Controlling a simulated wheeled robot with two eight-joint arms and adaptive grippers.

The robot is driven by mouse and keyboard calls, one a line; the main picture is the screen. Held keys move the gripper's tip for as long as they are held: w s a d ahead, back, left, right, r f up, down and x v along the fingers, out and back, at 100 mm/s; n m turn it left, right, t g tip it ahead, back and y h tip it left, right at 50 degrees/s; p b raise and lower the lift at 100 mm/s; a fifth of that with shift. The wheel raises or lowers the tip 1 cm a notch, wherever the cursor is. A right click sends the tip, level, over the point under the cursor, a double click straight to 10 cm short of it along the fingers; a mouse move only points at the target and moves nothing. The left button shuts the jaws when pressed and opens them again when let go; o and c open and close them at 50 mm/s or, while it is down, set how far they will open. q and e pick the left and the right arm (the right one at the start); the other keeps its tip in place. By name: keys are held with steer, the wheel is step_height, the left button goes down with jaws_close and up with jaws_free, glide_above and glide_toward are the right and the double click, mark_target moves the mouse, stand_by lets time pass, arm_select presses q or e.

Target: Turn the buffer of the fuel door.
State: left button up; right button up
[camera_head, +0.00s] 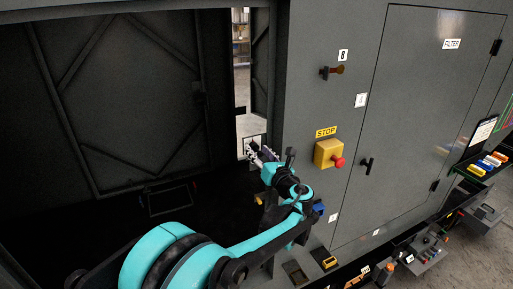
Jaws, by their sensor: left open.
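My left gripper (253,150) shows at the end of my teal arm, which reaches from the lower left to the middle of the view. Its pale fingers are open beside the narrow gap at the left edge of the grey front panel. They are small in the picture, and I see nothing held between them. A dark latch-like part with a reddish-brown end (337,70) sticks out of the panel under the label "8". No part is marked as the fuel door or its buffer, so I cannot tell which they are. My right gripper is out of view.
A yellow box with a red stop button (338,161) juts from the panel right of my gripper. A closed door (420,120) labelled "FILTER" has a black handle (367,165). A dark open bay (120,100) lies left. Trays with coloured items (480,165) stand at the right.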

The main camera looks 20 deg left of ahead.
arm_select(q)
steer(key=shift+x, duration=0.95)
jaws_close()
